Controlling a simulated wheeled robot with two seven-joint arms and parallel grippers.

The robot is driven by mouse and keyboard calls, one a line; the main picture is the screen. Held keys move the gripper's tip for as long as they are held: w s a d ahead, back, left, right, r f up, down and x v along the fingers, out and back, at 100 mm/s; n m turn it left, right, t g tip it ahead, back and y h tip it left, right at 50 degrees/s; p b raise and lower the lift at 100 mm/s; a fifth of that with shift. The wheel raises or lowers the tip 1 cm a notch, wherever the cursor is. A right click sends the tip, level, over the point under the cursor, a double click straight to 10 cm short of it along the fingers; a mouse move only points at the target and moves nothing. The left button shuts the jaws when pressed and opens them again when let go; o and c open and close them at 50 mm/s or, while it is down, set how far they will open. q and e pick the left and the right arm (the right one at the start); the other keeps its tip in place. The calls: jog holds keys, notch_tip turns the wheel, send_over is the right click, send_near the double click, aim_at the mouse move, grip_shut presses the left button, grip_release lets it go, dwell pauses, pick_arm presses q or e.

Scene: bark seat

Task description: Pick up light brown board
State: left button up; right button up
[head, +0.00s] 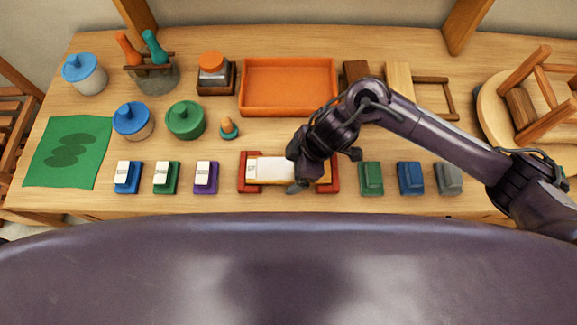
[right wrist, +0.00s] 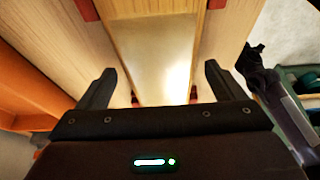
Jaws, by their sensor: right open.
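The light brown board (head: 272,170) lies across a red holder (head: 243,172) at the front middle of the table; its top looks pale, with small print at the left end. In the right wrist view the board (right wrist: 155,50) runs lengthwise between my fingers, with red holder parts beside it. My right gripper (head: 299,183) is over the board's right part and hides some of it. In the right wrist view its two fingers (right wrist: 160,72) are apart, one on each side of the board, with no clear contact. My left gripper is not in view.
Blue, green and purple stamp-like blocks (head: 166,176) stand left of the holder. Green, blue and grey blocks (head: 410,178) stand close on its right. An orange tray (head: 288,86) lies behind it. A wooden stool (head: 540,95) is at the far right.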

jog(key=shift+r, duration=0.1)
jog(key=c, duration=1.2)
